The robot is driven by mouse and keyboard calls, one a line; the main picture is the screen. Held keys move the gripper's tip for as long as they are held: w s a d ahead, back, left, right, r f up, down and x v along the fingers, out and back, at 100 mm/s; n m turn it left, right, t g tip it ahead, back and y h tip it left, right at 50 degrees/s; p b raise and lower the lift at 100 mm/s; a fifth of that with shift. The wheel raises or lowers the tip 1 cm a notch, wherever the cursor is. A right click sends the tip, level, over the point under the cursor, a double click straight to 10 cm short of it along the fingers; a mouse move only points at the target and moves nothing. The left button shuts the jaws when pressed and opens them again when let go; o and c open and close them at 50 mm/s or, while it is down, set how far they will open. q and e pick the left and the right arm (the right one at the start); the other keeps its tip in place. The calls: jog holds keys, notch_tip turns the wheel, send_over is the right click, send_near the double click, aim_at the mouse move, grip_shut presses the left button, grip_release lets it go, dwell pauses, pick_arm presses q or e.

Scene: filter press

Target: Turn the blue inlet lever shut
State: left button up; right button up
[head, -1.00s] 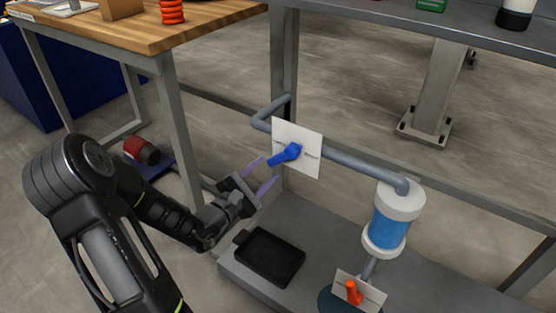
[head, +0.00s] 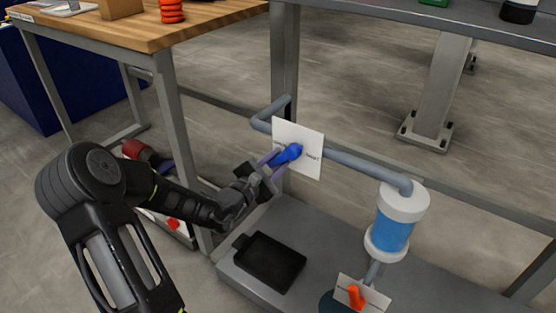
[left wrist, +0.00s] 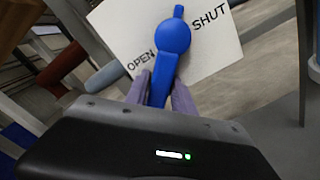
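The blue inlet lever (head: 287,154) is on a white plate (head: 308,163) on the grey pipe. Its handle points left and slightly down in the head view. In the left wrist view the lever (left wrist: 173,37) shows its round hub and its handle beside the word OPEN; the word SHUT is to the right. My left gripper (head: 274,166) has one purple finger on each side of the handle. In the left wrist view the fingers (left wrist: 160,86) lie close against it with no clear gap, so it looks shut on the handle. My right gripper is not in view.
A black tray (head: 270,262) lies on the grey base below the lever. To the right are a blue and white filter cylinder (head: 394,228) and an orange lever (head: 355,296). A wooden table (head: 130,30) stands at the upper left, its leg near my left arm.

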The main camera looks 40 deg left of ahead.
pick_arm(q)
grip_shut()
dwell(1.0)
